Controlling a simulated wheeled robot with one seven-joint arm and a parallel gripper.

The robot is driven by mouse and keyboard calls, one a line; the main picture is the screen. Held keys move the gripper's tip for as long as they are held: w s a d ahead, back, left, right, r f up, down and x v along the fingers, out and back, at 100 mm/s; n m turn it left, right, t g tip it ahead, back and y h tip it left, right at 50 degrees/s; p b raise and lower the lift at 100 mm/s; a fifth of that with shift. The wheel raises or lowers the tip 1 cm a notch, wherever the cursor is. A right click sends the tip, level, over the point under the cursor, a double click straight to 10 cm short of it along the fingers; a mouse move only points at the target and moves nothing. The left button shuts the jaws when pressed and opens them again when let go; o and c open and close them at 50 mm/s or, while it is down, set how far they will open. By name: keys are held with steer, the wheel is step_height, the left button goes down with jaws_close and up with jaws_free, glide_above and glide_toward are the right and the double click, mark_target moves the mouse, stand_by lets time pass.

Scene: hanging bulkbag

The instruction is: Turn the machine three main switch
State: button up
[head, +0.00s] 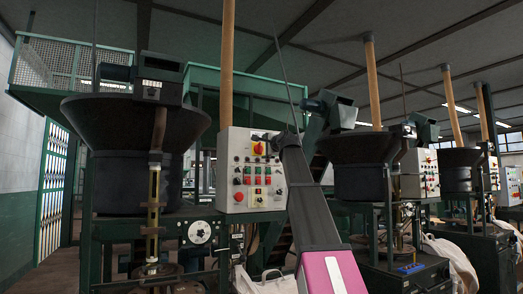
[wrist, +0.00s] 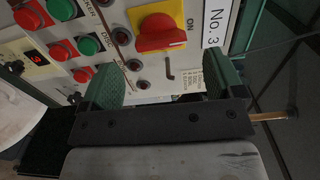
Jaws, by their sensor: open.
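The main switch is a red knob on a yellow plate (wrist: 160,32), set on the panel labelled "No. 3" in the wrist view. The word "ON" stands beside it. The knob also shows near the top right of the white control panel in the head view (head: 259,148). My gripper (wrist: 160,80) is open, with its two green fingers apart and nothing between them. The switch lies ahead of the fingers, between them from side to side, and they appear apart from it. In the head view my arm reaches to the panel's right edge, and the fingers are hard to make out.
Red and green push buttons (wrist: 88,44) and small dark knobs lie left of the switch. Large dark hoppers (head: 130,125) stand left and right. Similar panels (head: 420,172) stand farther right.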

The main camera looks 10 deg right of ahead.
mark_target(261, 148)
steer(key=x, duration=0.5)
steer(key=shift+a, duration=0.1)
steer(key=c, duration=0.9)
